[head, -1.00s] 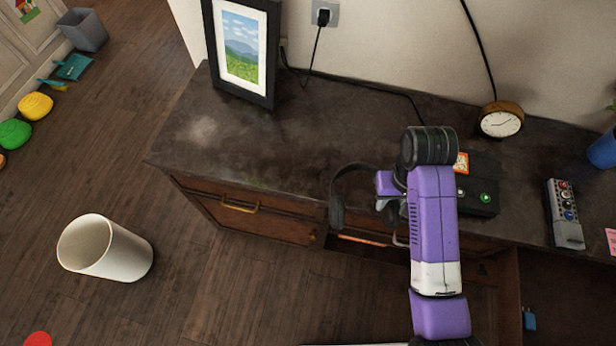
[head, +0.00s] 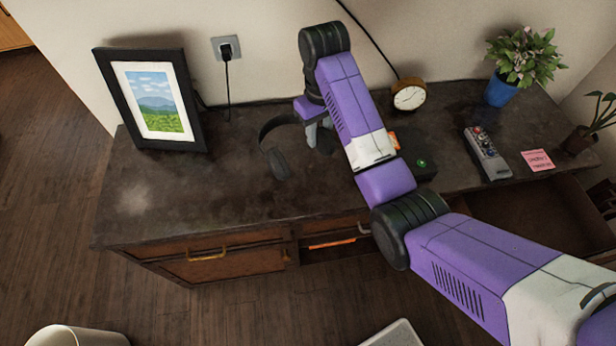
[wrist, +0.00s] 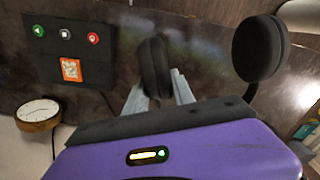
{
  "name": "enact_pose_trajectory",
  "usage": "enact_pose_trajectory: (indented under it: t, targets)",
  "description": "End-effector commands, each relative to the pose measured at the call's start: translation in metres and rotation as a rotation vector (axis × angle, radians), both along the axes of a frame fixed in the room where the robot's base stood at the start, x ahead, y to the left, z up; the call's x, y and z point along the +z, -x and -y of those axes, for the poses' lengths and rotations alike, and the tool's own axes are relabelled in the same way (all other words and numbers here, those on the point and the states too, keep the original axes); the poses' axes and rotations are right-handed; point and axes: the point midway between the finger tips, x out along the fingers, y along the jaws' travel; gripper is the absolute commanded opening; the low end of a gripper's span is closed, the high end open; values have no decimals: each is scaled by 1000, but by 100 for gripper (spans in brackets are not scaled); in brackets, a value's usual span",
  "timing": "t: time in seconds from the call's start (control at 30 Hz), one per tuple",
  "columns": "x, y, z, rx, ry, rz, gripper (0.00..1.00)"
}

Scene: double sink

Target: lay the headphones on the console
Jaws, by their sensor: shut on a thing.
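The dark headphones (head: 276,162) hang over the console's dark top, with the headband arching up and one ear cup on the left. My gripper (head: 318,134) is shut on them; in the head view the arm hides part of the grip. In the wrist view, one ear cup (wrist: 154,66) shows between the grey fingers (wrist: 160,92) and the other ear cup (wrist: 260,48) is to the right. The console (head: 200,200) has a bare worn top on the left. I cannot tell whether the headphones touch it.
A picture frame (head: 150,100) stands at the back left. A black box with buttons (wrist: 68,50) is beside the gripper. A clock (head: 408,94), a remote (head: 487,152), a pink note (head: 537,160) and a potted plant (head: 524,62) are to the right. An open drawer (head: 540,205) juts out at right.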

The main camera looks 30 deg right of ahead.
Motion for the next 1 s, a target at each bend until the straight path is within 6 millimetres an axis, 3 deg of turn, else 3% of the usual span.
enact_pose_trajectory:
  t: [0.03,0.53,0.73,1.0]
  targets:
    - [-13,0,-3,3,-2,-1,0]
    - [-86,2,0,0,0,-5,0]
    - [-125,2,0,0,1,-6,0]
    - [-150,2,0,0,0,-5,0]
